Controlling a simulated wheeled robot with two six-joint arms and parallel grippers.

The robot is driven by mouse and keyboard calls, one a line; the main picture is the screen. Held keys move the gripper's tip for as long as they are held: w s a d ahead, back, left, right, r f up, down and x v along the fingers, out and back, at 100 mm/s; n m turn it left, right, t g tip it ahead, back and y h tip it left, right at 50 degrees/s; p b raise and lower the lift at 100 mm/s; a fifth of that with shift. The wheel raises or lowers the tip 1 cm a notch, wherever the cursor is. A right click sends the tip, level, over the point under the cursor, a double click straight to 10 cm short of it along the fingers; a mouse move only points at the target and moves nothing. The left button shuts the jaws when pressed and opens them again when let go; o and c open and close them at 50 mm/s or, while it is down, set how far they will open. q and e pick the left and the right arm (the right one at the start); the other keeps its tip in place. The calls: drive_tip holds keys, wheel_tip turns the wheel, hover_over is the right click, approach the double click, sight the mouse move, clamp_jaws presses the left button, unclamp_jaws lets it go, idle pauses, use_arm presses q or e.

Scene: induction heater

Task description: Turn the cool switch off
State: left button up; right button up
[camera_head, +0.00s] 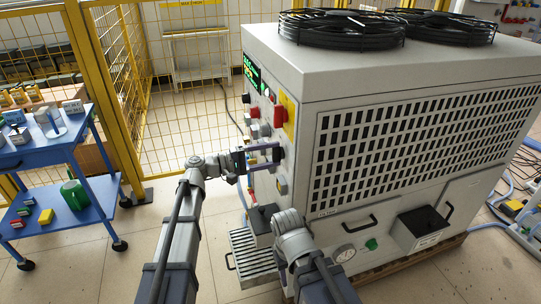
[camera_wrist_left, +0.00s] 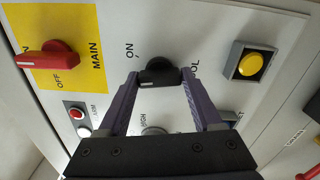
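The switch is a black rotary knob (camera_wrist_left: 159,71) on the white panel. In the left wrist view "ON" is printed to its left, and a partly hidden label ending in "OL" is to its right. My left gripper (camera_wrist_left: 160,74) has its two purple fingers apart, one on each side of the knob. The fingertips look right at its ends, but I cannot tell whether they press on it. In the head view my left gripper (camera_head: 272,157) is at the machine's panel and hides most of the knob. My right gripper (camera_head: 262,219) is low by the panel, its fingers unclear.
A red main switch (camera_wrist_left: 46,58) on a yellow plate and a yellow button (camera_wrist_left: 250,64) flank the knob. The grey machine (camera_head: 400,80) fills the right side. A blue cart (camera_head: 60,150) and yellow fence (camera_head: 105,90) stand left, with open floor between.

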use_arm(q)
drive_tip(key=o, duration=0.4)
drive_tip(key=shift+a, duration=0.1)
drive_tip(key=v, duration=0.7)
drive_tip(key=shift+s+a, duration=0.1)
drive_tip(key=shift+a, duration=0.2)
